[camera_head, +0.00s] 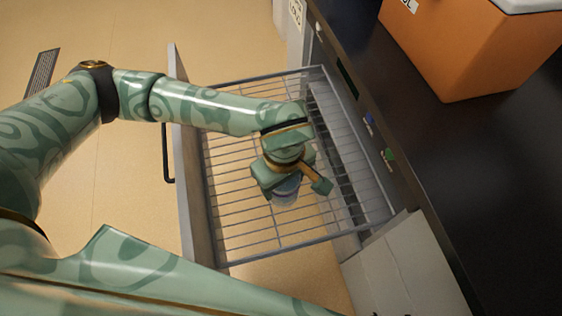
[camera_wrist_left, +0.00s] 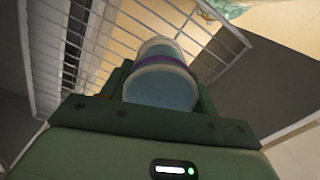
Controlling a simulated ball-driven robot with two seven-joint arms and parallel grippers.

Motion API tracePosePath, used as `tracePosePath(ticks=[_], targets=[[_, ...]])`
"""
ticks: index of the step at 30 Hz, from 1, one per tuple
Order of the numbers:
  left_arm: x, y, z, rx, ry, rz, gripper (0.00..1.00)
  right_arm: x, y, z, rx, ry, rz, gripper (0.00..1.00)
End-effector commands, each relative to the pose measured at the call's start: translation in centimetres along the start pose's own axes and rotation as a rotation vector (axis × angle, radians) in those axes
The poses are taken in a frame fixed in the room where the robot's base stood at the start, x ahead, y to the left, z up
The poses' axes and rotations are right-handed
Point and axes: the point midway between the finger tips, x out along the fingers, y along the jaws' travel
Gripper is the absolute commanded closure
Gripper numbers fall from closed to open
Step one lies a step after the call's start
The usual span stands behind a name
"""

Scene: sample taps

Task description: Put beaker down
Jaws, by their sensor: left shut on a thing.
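The beaker (camera_head: 285,193) is in my left gripper (camera_head: 294,187), over the wire rack drawer in the head view. It is mostly hidden under the gripper there. In the left wrist view the beaker (camera_wrist_left: 161,75) shows as a pale blue-grey cylinder with a purple band, between the gripper's green jaws (camera_wrist_left: 160,100). My left gripper is shut on it. I cannot tell whether the beaker touches the rack. The wire rack (camera_head: 240,240) is pulled out, with a grey front panel (camera_head: 192,190). My right gripper is not in view.
A dark counter (camera_head: 450,150) runs along the right, above the rack's back edge. An orange box (camera_head: 470,50) stands on it. Blue and green knobs (camera_head: 388,154) sit on the counter's front face. The rest of the rack looks empty. Tan floor (camera_head: 230,40) lies around it.

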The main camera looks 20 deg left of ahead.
Motion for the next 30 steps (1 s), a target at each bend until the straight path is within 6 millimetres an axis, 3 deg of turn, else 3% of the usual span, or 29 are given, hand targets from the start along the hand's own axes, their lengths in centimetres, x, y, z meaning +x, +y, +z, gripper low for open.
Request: tracePosePath(ticks=[1, 3, 10, 15, 21, 30], targets=[[1.6, 0.6, -1.5, -0.007, -0.003, -0.007, 0.65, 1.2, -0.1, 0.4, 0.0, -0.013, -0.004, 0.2], [2.6, 1.4, -3.4, -0.006, -0.004, -0.008, 0.65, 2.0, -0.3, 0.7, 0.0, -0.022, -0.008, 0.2], [6.5, 2.7, -6.5, 0.001, -0.005, -0.007, 0.65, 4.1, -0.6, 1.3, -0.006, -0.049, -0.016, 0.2], [7.4, 3.1, -7.5, 0.002, -0.003, -0.004, 0.65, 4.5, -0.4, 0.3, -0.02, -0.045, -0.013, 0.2], [10.9, 3.2, -7.9, 0.003, -0.007, -0.008, 0.65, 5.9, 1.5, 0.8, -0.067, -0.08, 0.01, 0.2], [10.7, 3.3, -7.9, 0.004, -0.001, -0.001, 0.65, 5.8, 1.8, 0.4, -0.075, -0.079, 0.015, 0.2]])
